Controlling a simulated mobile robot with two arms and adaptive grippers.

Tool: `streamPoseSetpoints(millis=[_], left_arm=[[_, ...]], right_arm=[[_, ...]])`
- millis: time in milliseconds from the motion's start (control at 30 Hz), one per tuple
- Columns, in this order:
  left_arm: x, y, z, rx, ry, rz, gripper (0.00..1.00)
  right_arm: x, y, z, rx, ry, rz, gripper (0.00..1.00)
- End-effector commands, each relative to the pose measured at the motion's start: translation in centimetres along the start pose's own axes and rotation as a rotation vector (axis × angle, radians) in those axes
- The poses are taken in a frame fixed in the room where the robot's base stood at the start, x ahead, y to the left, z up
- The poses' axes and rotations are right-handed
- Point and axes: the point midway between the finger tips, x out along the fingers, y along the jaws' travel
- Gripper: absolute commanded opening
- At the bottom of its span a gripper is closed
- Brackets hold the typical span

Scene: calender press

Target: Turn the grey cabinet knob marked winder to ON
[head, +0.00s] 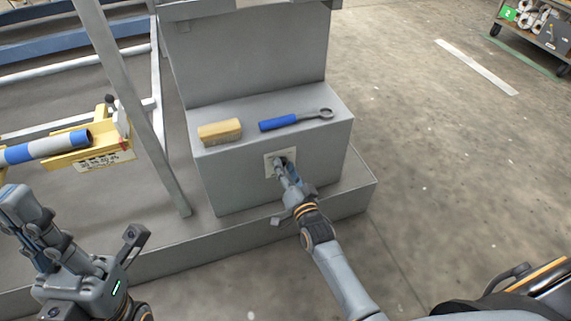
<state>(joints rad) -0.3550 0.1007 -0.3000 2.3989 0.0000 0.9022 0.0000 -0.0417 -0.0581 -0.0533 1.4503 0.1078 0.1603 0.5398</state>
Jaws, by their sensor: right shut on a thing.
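The grey cabinet (240,180) stands at the centre of the head view, on a low grey plinth. A small pale plate (268,167) is on its front face, with the knob at it. My right gripper (284,168) reaches up from below and is shut on the knob. The fingers hide most of the knob, so its pointing direction and any winder or ON marking cannot be read.
A wooden-backed brush (219,132) and a blue-handled ring wrench (292,121) lie on the cabinet's top ledge. A grey post (140,105) and a yellow bracket (95,160) holding a blue-and-white roll (45,148) stand to the left. Open floor lies right, with a cart (535,32) far off.

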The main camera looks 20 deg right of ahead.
Motion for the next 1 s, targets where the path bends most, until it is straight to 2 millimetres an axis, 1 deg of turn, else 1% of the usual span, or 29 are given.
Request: streamPoseSetpoints(millis=[33, 300, 767, 800, 867, 900, 1000], left_arm=[[0.43, 0.01, -0.09, 0.000, 0.003, 0.001, 0.00], [0.82, 0.02, -0.17, 0.000, 0.003, 0.001, 0.00], [0.82, 0.03, -0.15, 0.000, 0.002, 0.001, 0.00], [0.82, 0.03, -0.15, 0.000, 0.002, 0.001, 0.00], [0.82, 0.03, -0.15, 0.000, 0.002, 0.001, 0.00], [0.82, 0.03, -0.15, 0.000, 0.002, 0.001, 0.00], [0.82, 0.03, -0.15, 0.000, 0.002, 0.001, 0.00]], right_arm=[[0.02, -0.07, -0.17, 0.020, 0.001, 0.000, 0.06], [0.04, 0.06, -0.10, 0.086, 0.001, 0.000, 0.06], [0.05, 0.10, -0.09, 0.096, 0.002, 0.000, 0.06], [0.05, 0.10, -0.09, 0.096, 0.002, 0.000, 0.46], [0.05, 0.09, -0.08, 0.096, 0.002, 0.000, 0.58], [0.05, 0.08, -0.08, 0.095, 0.002, 0.000, 0.60], [0.04, 0.07, -0.06, 0.095, 0.001, 0.000, 0.60]])
